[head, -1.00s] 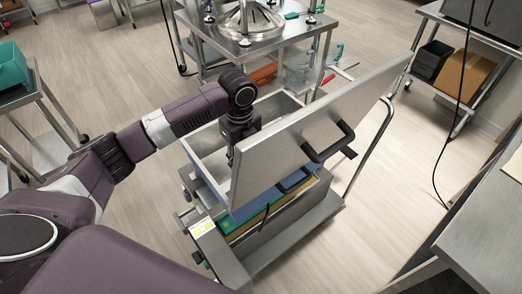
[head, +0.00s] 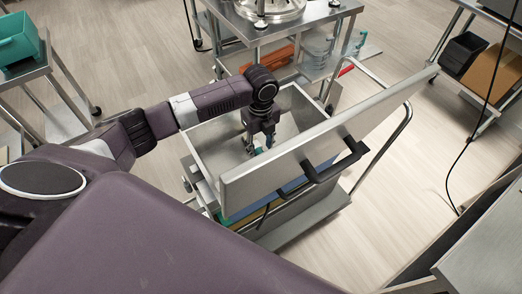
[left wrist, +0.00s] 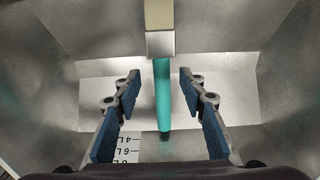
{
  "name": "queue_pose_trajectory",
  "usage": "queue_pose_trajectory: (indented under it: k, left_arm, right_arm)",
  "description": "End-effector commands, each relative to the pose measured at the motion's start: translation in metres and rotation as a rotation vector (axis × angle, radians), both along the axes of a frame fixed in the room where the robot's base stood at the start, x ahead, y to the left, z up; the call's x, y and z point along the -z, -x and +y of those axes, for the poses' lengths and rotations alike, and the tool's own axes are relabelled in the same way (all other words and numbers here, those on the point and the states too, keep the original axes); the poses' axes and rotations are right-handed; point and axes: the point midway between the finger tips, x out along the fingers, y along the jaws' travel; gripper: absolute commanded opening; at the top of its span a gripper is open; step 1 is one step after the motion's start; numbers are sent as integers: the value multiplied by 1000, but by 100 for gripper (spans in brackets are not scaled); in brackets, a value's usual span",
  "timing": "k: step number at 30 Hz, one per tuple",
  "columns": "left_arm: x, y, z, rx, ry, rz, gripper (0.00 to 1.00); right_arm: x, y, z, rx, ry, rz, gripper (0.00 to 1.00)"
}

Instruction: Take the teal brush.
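The teal brush (left wrist: 163,95) shows in the left wrist view inside a metal hopper (left wrist: 100,30). Its teal handle points down the picture, with a metal collar and a pale head at the top. My left gripper (left wrist: 160,82) is open, with one blue-padded finger on each side of the handle and a gap on both sides. In the head view my left gripper (head: 257,147) is down inside the open hopper (head: 212,138), behind its raised lid (head: 335,140). A small teal bit shows beside the fingers there. My right gripper is not in view.
The raised lid with black handles (head: 325,172) stands close to the right of my left gripper. Hopper walls surround the gripper. A steel table (head: 290,25) stands behind, and a teal bin (head: 17,38) is at the far left.

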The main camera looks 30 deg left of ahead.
Motion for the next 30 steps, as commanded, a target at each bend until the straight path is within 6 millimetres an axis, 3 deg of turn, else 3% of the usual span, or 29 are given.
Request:
queue_pose_trajectory:
  k: [5,13,24,30]
  left_arm:
    - [20,1,0,0,-1,2,38]
    - [25,1,0,1,-2,-1,38]
    - [25,1,0,1,-1,-1,0]
    - [24,0,0,1,-2,-1,0]
  right_arm:
    - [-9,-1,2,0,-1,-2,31]
    - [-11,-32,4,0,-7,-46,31]
    - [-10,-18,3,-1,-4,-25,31]
    - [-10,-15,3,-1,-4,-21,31]
